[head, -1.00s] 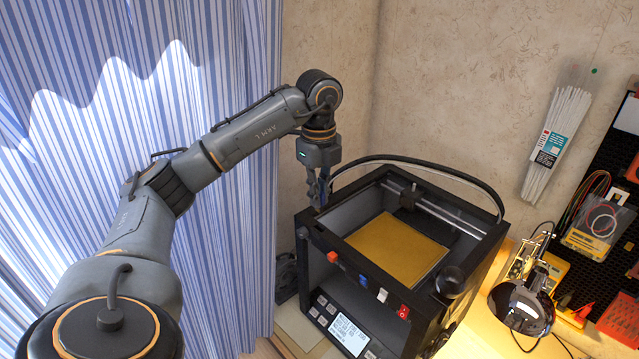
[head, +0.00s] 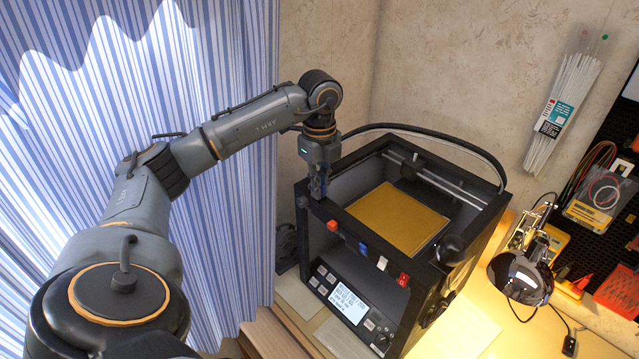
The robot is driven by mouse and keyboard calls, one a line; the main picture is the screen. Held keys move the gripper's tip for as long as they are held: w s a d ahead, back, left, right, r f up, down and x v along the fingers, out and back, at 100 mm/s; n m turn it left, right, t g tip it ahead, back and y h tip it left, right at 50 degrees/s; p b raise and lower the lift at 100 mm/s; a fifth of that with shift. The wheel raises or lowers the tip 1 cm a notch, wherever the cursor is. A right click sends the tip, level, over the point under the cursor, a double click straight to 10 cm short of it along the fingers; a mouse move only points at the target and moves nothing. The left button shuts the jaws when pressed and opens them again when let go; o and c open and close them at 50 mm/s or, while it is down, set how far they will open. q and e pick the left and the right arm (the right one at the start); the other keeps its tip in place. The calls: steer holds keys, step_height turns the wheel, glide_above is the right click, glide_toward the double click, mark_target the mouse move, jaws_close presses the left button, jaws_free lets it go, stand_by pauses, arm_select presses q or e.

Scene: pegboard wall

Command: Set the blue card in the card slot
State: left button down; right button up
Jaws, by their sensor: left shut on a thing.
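My left gripper (head: 318,192) points down at the near left top corner of the black box-shaped machine (head: 300,225). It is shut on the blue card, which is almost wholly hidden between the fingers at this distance. I cannot tell whether the fingers or card touch the machine. A small blue piece (head: 363,249) shows on the machine's front rail, between a red-orange piece (head: 333,225) and a white one (head: 382,263). I cannot make out the card slot. My right gripper is not in view.
A yellow plate (head: 400,218) lies inside the machine's open top. A black cable loops behind it. A striped curtain (head: 235,200) hangs close on the left. A desk lamp (head: 521,277) stands to the right, with a pegboard of tools beyond.

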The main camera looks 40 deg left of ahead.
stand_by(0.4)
arm_select(q)
steer(key=c, duration=1.4)
jaws_free()
step_height(320, 180, up, 12)
steer(key=shift+f, duration=0.1)
